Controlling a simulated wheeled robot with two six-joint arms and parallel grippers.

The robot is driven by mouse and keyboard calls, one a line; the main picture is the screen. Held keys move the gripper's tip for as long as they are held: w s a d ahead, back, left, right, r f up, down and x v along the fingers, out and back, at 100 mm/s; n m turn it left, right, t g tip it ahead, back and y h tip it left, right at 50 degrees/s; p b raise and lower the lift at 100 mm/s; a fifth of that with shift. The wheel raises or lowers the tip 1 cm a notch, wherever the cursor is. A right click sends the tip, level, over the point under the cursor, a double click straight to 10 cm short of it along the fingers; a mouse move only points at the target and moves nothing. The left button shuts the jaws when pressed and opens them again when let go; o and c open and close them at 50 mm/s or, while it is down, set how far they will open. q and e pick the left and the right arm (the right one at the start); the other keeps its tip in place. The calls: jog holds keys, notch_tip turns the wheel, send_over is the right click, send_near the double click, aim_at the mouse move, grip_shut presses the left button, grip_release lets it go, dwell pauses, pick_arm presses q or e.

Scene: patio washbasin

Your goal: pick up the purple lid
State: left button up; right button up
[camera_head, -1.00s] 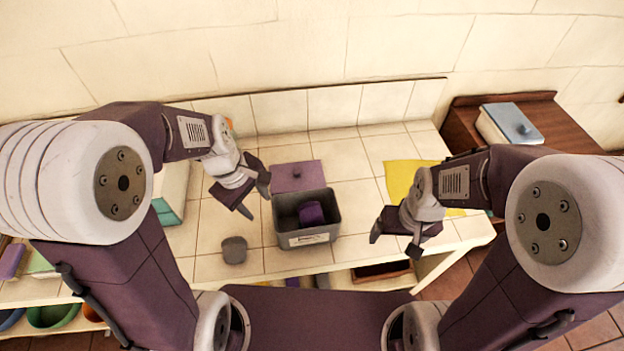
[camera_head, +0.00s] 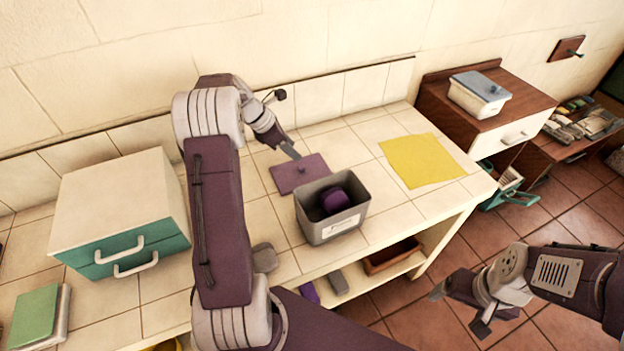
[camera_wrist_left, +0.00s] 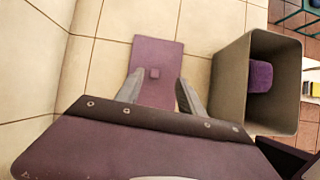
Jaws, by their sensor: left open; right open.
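The flat purple lid (camera_head: 308,180) with a small knob lies on the tiled counter, behind the grey bin. My left gripper (camera_head: 285,143) is open at the lid's back left side in the head view. In the left wrist view the lid (camera_wrist_left: 158,52) shows between the two open fingers (camera_wrist_left: 158,84), with its knob near the middle. I cannot tell whether the fingers touch it. My right gripper (camera_head: 459,308) is open and empty, out over the floor at the lower right.
The open grey bin (camera_head: 325,231) holding a purple object (camera_head: 334,200) stands close beside the lid. A small grey item (camera_head: 265,257) lies near my left arm. A drawer box (camera_head: 120,205) stands left, a yellow cloth (camera_head: 420,160) right. Counter between bin and cloth is clear.

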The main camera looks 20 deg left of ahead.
aim_at(300, 167)
pick_arm(q)
jog(key=shift+n, duration=0.3)
jog(key=shift+w+a+f, duration=0.1)
jog(key=shift+w+f, duration=0.05)
jog(key=shift+f, duration=0.7)
jog(key=shift+w+a+f, duration=0.1)
jog(key=shift+w+f, duration=0.1)
jog(key=shift+f, duration=0.65)
jog(key=shift+w+f, duration=0.15)
jog(key=shift+f, duration=0.7)
jog(key=x, duration=0.4)
jog(key=shift+s+f, duration=0.15)
jog(key=shift+s, duration=0.05)
jog(key=shift+w+d+f, duration=0.1)
jog(key=shift+w+f, duration=0.1)
jog(key=shift+f, duration=0.15)
grip_shut()
